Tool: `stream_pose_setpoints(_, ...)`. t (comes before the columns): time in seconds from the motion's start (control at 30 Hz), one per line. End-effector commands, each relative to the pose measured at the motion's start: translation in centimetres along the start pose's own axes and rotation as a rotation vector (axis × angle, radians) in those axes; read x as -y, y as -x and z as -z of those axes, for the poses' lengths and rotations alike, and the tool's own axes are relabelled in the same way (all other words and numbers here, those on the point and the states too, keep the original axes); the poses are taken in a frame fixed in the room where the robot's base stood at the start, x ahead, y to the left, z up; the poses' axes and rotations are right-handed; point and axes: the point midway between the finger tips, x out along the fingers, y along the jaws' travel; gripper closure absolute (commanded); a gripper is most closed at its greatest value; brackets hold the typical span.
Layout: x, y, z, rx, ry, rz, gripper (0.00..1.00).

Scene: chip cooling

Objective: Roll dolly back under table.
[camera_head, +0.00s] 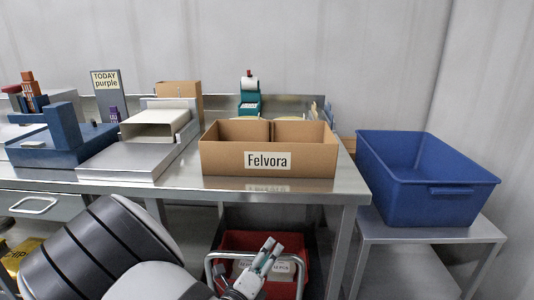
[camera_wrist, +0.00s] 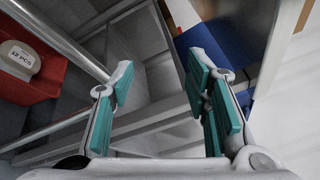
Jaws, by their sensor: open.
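The dolly shows as a tubular metal handle (camera_head: 211,268) around a red bin (camera_head: 236,243), low at the table's front. The bin holds pale rolls or packs labelled "12 PCS". In the wrist view the red bin (camera_wrist: 28,75) is at the left, and metal tubes (camera_wrist: 60,38) run toward my left finger. My gripper (camera_head: 268,254) is open, in front of the bin near the handle's right part. In the wrist view, my gripper (camera_wrist: 163,88) has its teal pads wide apart with no object clearly held. Contact with the tube cannot be told. The dolly's wheels are hidden.
The metal table (camera_head: 345,185) stands above the bin, bearing an open cardboard box (camera_head: 222,160) marked "Felvora" and a grey device. A blue tub (camera_head: 390,185) sits on a low metal stand (camera_head: 430,230) at the right. Table legs flank the bin.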

Motion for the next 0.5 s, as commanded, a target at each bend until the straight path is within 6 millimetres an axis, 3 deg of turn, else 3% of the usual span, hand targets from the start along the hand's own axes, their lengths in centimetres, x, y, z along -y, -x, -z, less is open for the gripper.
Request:
stream_pose_setpoints(0.03, 2.8, -1.1, 0.9, -0.089, -0.101, 0.030, 0.57)
stream_pose_setpoints(0.23, 11.9, -3.1, 6.0, -0.406, -0.472, 0.177, 0.57)
stream_pose_setpoints(0.5, 21.8, -1.6, 13.6, -0.788, -0.955, 0.432, 0.57)
